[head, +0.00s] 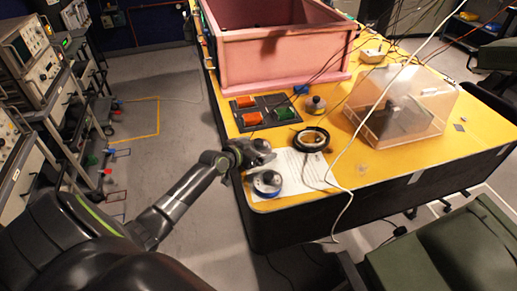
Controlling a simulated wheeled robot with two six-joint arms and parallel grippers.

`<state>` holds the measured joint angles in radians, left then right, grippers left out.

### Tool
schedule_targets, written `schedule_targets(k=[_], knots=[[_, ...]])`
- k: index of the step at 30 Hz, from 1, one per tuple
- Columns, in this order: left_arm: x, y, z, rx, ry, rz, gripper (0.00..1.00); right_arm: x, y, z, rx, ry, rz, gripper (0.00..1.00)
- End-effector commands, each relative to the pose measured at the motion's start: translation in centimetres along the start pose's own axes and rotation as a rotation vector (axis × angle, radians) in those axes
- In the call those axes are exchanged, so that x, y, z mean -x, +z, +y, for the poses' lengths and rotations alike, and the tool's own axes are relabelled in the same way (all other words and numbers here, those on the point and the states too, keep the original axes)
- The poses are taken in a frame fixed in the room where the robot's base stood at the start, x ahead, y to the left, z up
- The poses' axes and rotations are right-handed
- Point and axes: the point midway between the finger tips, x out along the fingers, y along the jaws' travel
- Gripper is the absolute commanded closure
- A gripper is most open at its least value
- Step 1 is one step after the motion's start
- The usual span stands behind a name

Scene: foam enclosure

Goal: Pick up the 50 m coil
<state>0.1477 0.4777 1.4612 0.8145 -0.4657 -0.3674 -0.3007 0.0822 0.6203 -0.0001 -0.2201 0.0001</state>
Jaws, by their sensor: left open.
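My left gripper (262,154) is open above the near left corner of the yellow table (400,165). Just below it is a round grey and blue piece (267,184); I cannot tell whether they touch. A black ring-shaped coil (311,139) lies flat to the right of the gripper, partly over a white printed sheet (298,172). Orange pieces (252,119) and green pieces (285,113) sit in and by a dark tray (262,107) farther back. No length label is readable, so I cannot tell which is the 50 m coil. My right gripper is out of view.
A pink foam enclosure (285,55) stands at the back of the table. A clear box (402,105) stands at the right, with a pale cable crossing before it. A small round device (316,104) stands behind the ring. Instrument racks (35,60) line the left; the floor between is open.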

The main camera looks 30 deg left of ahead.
Motion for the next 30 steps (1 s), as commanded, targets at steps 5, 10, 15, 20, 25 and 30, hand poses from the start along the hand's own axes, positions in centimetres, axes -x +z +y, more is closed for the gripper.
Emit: schedule_targets(k=[5, 10, 15, 20, 25, 30], knots=[[-1.03, 0.04, 0.02, 0.001, 0.000, 0.000, 0.00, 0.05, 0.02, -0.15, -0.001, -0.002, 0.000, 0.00], [-1.08, 0.06, 0.03, 0.000, 0.000, 0.000, 0.00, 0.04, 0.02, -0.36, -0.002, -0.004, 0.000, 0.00], [-1.07, 0.06, 0.02, 0.000, 0.000, 0.000, 0.13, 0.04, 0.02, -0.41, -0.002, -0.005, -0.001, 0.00], [-1.06, 0.06, 0.01, 0.000, 0.000, -0.001, 0.34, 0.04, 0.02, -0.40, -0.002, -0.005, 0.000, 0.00], [-1.05, -0.03, 0.01, -0.001, 0.000, 0.001, 0.49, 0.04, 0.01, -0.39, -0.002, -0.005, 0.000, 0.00], [-1.02, -0.11, 0.00, -0.001, 0.000, 0.001, 0.50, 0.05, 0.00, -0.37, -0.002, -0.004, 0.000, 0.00]])
